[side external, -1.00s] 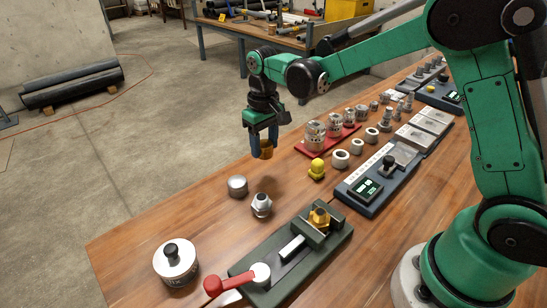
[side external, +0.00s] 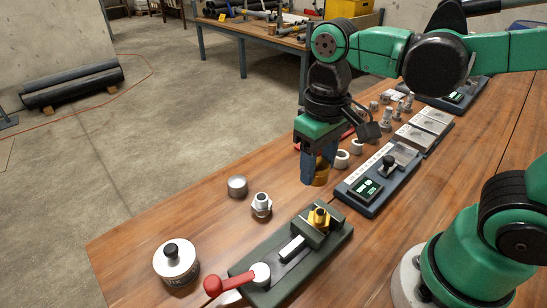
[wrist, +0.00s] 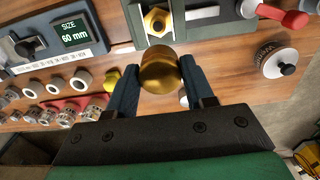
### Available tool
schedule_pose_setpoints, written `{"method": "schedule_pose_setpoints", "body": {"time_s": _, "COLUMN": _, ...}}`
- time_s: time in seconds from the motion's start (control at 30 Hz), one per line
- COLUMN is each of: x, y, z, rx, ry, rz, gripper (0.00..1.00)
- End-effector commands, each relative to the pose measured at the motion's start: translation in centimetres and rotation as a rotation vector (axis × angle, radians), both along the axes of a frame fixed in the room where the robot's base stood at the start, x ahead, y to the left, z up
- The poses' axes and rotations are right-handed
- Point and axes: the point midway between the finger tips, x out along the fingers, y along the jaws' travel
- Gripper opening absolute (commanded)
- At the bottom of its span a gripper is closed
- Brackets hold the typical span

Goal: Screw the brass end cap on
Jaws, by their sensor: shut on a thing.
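My gripper (side external: 319,170) is shut on the brass end cap (side external: 321,176), holding it above the table. The cap also shows between the fingers in the wrist view (wrist: 160,73). A brass fitting with a hex body (side external: 319,217) sits upright in the jaws of the dark green vise (side external: 283,267). In the side view the cap is above and behind the fitting, apart from it. In the wrist view the fitting (wrist: 157,22) shows just beyond the cap. The underside of the cap is hidden.
A silver hex fitting (side external: 261,205) and a grey cap (side external: 237,187) stand left of the vise. A round tin with a black knob (side external: 175,263) is at the front left. The vise's red handle (side external: 213,286) sticks out left. A size gauge (side external: 366,189) reads 60 mm.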

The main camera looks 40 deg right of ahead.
Motion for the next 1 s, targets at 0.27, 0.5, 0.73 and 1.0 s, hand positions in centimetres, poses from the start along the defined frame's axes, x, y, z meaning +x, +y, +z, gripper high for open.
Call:
{"method": "schedule_pose_setpoints", "body": {"time_s": 0.27, "x": -1.8, "y": 0.1, "z": -0.6, "rx": 0.0, "ry": 0.0, "rz": 0.0, "gripper": 0.0}}
{"method": "schedule_pose_setpoints", "body": {"time_s": 0.5, "x": -1.8, "y": 0.1, "z": -2.4, "rx": 0.0, "ry": 0.0, "rz": 0.0, "gripper": 0.0}}
{"method": "schedule_pose_setpoints", "body": {"time_s": 0.73, "x": -1.8, "y": 0.1, "z": -4.0, "rx": 0.0, "ry": 0.0, "rz": 0.0, "gripper": 0.0}}
{"method": "schedule_pose_setpoints", "body": {"time_s": 1.0, "x": -1.8, "y": 0.1, "z": -4.4, "rx": 0.0, "ry": 0.0, "rz": 0.0, "gripper": 0.0}}
